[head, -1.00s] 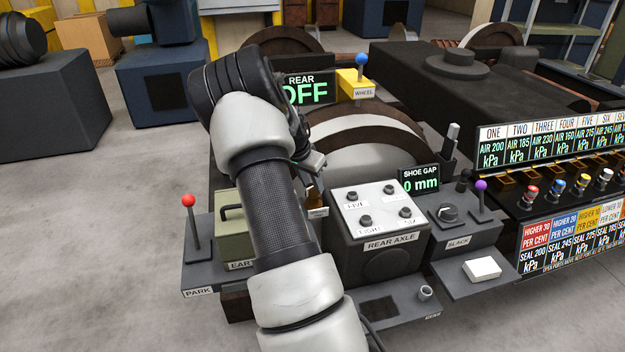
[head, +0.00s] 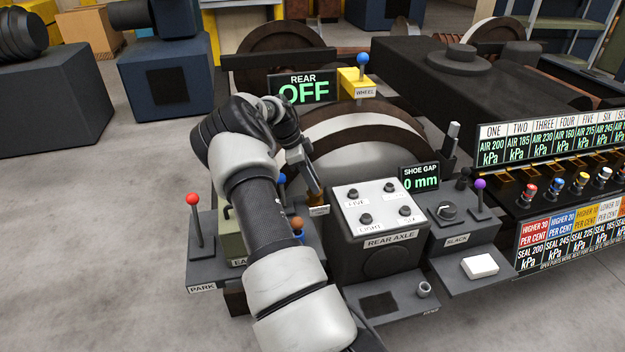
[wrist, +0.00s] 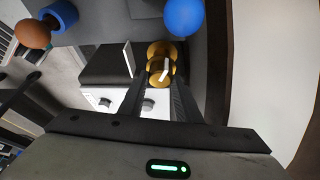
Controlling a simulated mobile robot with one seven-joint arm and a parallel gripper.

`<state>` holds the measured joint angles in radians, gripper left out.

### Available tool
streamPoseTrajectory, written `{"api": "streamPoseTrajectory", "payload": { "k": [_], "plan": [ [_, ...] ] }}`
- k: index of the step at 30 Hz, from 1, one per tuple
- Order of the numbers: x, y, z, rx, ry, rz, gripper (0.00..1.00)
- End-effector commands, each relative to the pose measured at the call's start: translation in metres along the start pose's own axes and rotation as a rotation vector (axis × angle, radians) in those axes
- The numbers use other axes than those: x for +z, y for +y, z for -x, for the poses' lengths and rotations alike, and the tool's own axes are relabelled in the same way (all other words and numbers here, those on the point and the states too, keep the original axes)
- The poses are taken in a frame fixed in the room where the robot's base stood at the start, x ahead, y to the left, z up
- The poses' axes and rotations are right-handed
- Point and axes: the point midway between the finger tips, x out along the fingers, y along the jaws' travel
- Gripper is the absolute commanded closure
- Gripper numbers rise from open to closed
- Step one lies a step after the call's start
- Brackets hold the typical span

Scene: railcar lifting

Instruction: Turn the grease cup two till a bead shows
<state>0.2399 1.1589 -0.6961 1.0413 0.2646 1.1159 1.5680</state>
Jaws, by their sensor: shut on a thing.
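A small brass cup (wrist: 158,50) with rounded, stacked parts and a white mark is at the fingertips in the wrist view. My gripper (wrist: 163,80) is shut on it, its two dark fingers on either side. In the head view, my gripper (head: 316,188) reaches down behind the left edge of the REAR AXLE box, and a bit of the brass cup (head: 318,198) shows above a small label too small to read. Which number the cup bears cannot be told. No bead can be made out on it.
The white-topped REAR AXLE box (head: 376,208) stands right of my gripper. A blue ball knob (wrist: 184,15) and a brown ball (wrist: 32,33) are close by. A red-knobbed PARK lever (head: 193,200) stands left. The REAR display (head: 303,90) reads OFF.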

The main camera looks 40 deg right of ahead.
Motion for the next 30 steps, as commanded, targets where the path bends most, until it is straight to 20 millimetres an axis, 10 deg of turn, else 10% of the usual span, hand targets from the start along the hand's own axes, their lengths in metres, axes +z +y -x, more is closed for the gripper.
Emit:
{"api": "streamPoseTrajectory", "payload": {
  "k": [26,27,30],
  "plan": [
    [0.0019,-0.0005,-0.0009,0.060,-0.004,-0.140,0.92],
    [0.0020,-0.0006,-0.0009,0.060,-0.004,-0.140,0.63],
    [0.0016,-0.0006,-0.0008,0.060,-0.003,-0.139,0.51]
  ]
}}
